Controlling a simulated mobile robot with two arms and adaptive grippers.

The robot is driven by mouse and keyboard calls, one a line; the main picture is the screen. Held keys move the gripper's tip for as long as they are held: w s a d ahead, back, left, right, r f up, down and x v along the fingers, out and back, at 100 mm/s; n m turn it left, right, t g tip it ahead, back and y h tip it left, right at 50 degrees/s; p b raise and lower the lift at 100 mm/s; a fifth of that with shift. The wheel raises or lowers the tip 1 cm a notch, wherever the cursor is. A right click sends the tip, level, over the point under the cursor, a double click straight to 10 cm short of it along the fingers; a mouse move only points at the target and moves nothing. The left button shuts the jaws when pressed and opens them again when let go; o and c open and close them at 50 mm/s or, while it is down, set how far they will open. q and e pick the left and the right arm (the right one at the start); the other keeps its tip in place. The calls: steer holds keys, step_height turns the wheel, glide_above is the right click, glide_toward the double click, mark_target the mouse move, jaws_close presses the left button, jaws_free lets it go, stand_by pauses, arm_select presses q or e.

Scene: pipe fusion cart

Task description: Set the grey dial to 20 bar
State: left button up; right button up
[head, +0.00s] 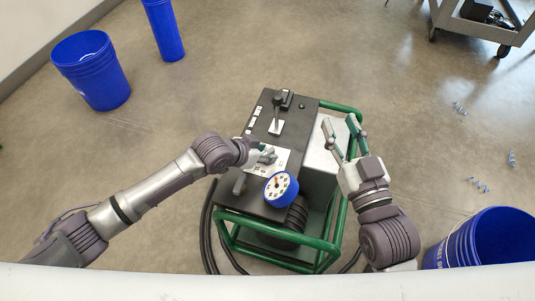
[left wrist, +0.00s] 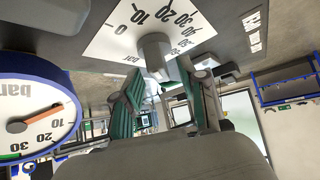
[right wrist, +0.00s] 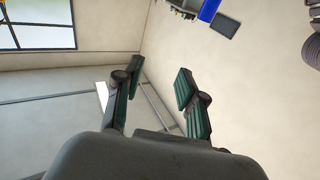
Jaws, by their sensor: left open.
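The grey dial (left wrist: 154,54) sits on a white scale plate (left wrist: 112,40) marked 0 to beyond 30 bar, in the left wrist view. In the head view the plate (head: 283,157) is partly covered by my left gripper (head: 266,154). In the left wrist view my left gripper (left wrist: 172,88) is open, its fingers apart, with the dial near and between the fingertips. I cannot tell whether they touch it, nor its exact setting.
A blue-rimmed pressure gauge (head: 281,188) with an orange needle stands close to the dial. A black lever (head: 277,112) rises farther back on the cart. Green rails (head: 268,239) edge the cart. Blue buckets (head: 93,72) stand on the floor.

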arm_select(q)
steer(key=shift+x, duration=0.85)
arm_select(e)
steer(key=shift+s+a+r+t+y, duration=0.15)
steer(key=shift+r+t, duration=0.35)
steer(key=shift+r, duration=0.25)
steer(key=shift+s+r+t+y, duration=0.1)
steer(key=shift+r+t+y, duration=0.05)
steer(key=shift+r+t, duration=0.45)
steer(key=shift+r, duration=0.1)
arm_select(q)
jaws_close()
